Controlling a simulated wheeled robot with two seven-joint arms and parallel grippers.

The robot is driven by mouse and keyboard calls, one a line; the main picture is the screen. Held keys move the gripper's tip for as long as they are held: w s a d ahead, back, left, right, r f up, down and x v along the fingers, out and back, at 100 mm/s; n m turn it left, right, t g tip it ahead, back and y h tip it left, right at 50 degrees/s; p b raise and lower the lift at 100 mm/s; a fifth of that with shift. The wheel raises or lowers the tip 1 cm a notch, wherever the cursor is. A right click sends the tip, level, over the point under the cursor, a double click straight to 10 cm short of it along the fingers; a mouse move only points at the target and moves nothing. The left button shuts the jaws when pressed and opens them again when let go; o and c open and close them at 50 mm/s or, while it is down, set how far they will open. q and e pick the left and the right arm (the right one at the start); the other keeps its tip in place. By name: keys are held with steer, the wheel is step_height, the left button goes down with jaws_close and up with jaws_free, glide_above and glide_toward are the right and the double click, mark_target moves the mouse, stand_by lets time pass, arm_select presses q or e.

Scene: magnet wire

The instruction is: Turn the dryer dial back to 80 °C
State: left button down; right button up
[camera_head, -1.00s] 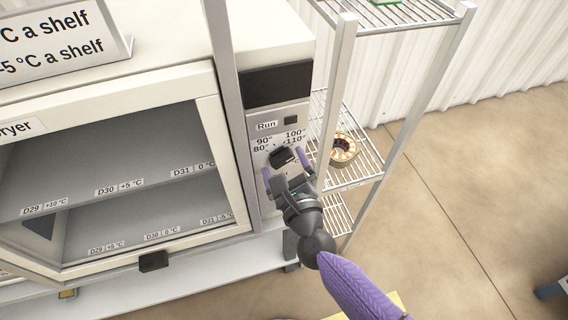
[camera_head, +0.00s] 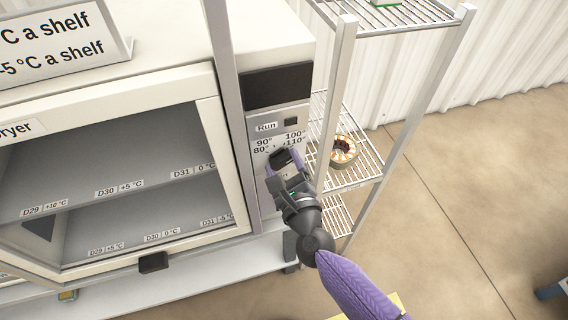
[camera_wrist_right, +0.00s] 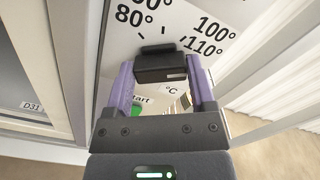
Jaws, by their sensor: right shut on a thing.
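The dryer (camera_head: 225,130) stands at the left of the head view, with its control panel on the right of its front. The black dial (camera_head: 279,158) sits below the temperature marks, which read 80°, 90°, 100° and 110°. My right gripper (camera_head: 283,166) is at the panel, its purple fingers on either side of the dial. In the right wrist view the gripper (camera_wrist_right: 162,85) is shut on the dial (camera_wrist_right: 160,63). The dial's pointer is too hard to make out for a reading. My left gripper is not in view.
A wire rack (camera_head: 405,120) stands just right of the dryer and holds a ring-shaped part (camera_head: 343,152). A dark display (camera_head: 278,86) and a Run label (camera_head: 266,127) are above the dial. A green start button (camera_wrist_right: 136,109) is below it.

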steer(key=n+p, duration=0.1)
steer(key=n, duration=0.5)
steer(key=shift+f, duration=0.1)
steer(key=n+p, duration=0.1)
steer(key=n, duration=0.4)
steer(key=shift+a+n, duration=0.1)
steer(key=shift+n, duration=0.2)
steer(key=n+p, duration=0.1)
steer(key=n, duration=0.5)
steer(key=shift+f, duration=0.2)
steer(key=n+p, duration=0.1)
steer(key=n, duration=0.4)
steer(key=shift+f+n, duration=0.1)
steer(key=shift+n, duration=0.3)
steer(key=o, duration=1.2)
steer(key=shift+s, duration=0.1)
